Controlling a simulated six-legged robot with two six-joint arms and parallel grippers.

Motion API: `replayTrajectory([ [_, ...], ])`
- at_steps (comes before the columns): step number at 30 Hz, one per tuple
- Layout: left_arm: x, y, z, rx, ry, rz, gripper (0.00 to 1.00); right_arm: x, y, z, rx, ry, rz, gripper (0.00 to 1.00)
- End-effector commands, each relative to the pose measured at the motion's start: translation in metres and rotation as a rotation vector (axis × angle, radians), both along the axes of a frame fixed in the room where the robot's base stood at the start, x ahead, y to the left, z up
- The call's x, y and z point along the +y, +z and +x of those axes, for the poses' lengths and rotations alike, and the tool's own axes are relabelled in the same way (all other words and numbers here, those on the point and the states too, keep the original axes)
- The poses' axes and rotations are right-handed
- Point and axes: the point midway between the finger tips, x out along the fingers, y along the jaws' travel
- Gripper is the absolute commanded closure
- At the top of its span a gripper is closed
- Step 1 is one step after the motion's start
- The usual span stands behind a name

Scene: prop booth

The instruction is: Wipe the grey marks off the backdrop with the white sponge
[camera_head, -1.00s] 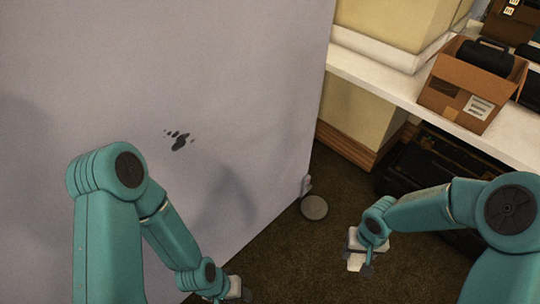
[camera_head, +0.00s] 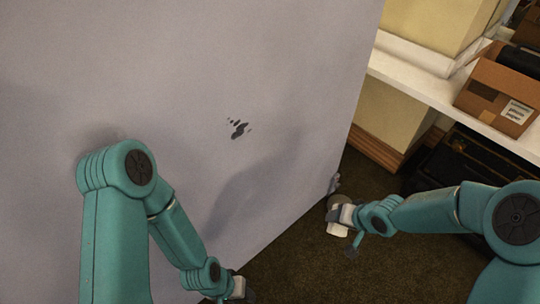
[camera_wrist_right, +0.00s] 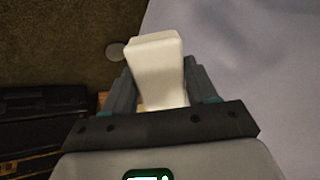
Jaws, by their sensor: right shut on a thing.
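The backdrop (camera_head: 290,60) is a large pale grey-lilac panel filling the left and middle of the head view. Dark grey marks (camera_head: 239,130), one larger blot with several small spots, sit on it near the middle. My right gripper (camera_head: 340,220) is shut on the white sponge (camera_head: 338,230), to the right of the backdrop's lower right edge. In the right wrist view the sponge (camera_wrist_right: 156,68) stands up between the two fingers, and the backdrop (camera_wrist_right: 255,60) is on the right. My left gripper (camera_head: 236,290) is low by the backdrop's bottom edge; its fingers are too unclear to judge.
A white shelf (camera_head: 420,85) runs along the right with an open cardboard box (camera_head: 498,92) on it. Black cases (camera_head: 465,165) stand beneath. A round grey disc (camera_wrist_right: 115,50) lies on the brown carpet (camera_head: 300,265), which is otherwise clear in front.

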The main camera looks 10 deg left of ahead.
Motion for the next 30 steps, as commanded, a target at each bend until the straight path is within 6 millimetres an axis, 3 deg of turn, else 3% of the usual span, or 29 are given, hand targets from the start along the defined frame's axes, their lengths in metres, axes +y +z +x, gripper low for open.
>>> replayTrajectory([
  [3, 0.0, -0.006, 0.0, 0.0, 0.0, 0.0, 0.57, 0.041, 0.04, 0.038, -0.136, -0.014, 0.106, 0.67],
  [6, 0.0, -0.013, 0.0, 0.0, 0.0, 0.0, 0.57, 0.079, 0.083, 0.059, -0.254, -0.013, 0.206, 0.67],
  [9, 0.0, -0.02, 0.0, 0.0, 0.0, 0.0, 0.57, 0.115, 0.128, 0.068, -0.369, 0.006, 0.309, 0.67],
  [13, 0.0, -0.031, 0.0, 0.0, 0.0, 0.0, 0.57, 0.164, 0.175, 0.058, -0.511, 0.061, 0.457, 0.67],
  [15, 0.0, -0.037, 0.0, 0.0, 0.0, 0.0, 0.57, 0.192, 0.185, 0.045, -0.578, 0.106, 0.547, 0.67],
  [19, 0.0, -0.041, 0.0, 0.0, 0.0, 0.0, 0.57, 0.225, 0.193, 0.026, -0.668, 0.165, 0.678, 0.67],
  [23, 0.0, -0.041, 0.0, 0.0, 0.0, 0.0, 0.57, 0.236, 0.198, 0.019, -0.725, 0.183, 0.752, 0.67],
  [30, 0.0, -0.035, 0.0, 0.0, 0.0, 0.0, 0.57, 0.247, 0.202, 0.026, -0.751, 0.184, 0.778, 0.67],
])
